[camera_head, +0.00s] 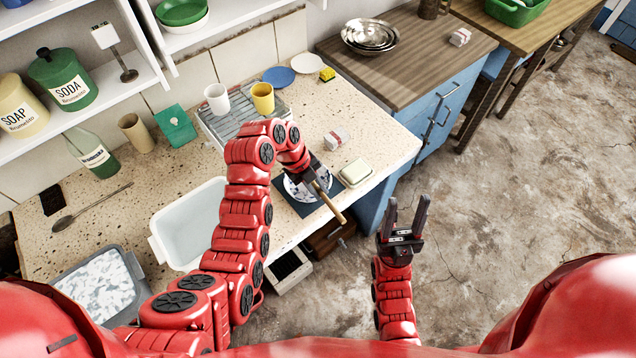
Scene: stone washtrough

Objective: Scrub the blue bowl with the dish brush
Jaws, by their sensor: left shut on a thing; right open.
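The blue bowl (294,189), white inside with dark blue patches, sits on a dark mat (279,202) near the counter's front edge. My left gripper (312,181) is over the right side of the bowl and is shut on the dish brush (331,206). The brush's wooden handle slants down to the right, past the counter edge. The brush head is hidden by the gripper, so I cannot tell whether it touches the bowl. My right gripper (407,216) is open and empty, in front of the counter above the floor, fingers pointing away.
A white basin (160,247) and a sink of suds (98,289) lie to the left. A drying rack (222,127) with a white cup (217,98) and yellow cup (262,97) stands behind. A soap dish (355,171) is close right of the mat. The right floor is clear.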

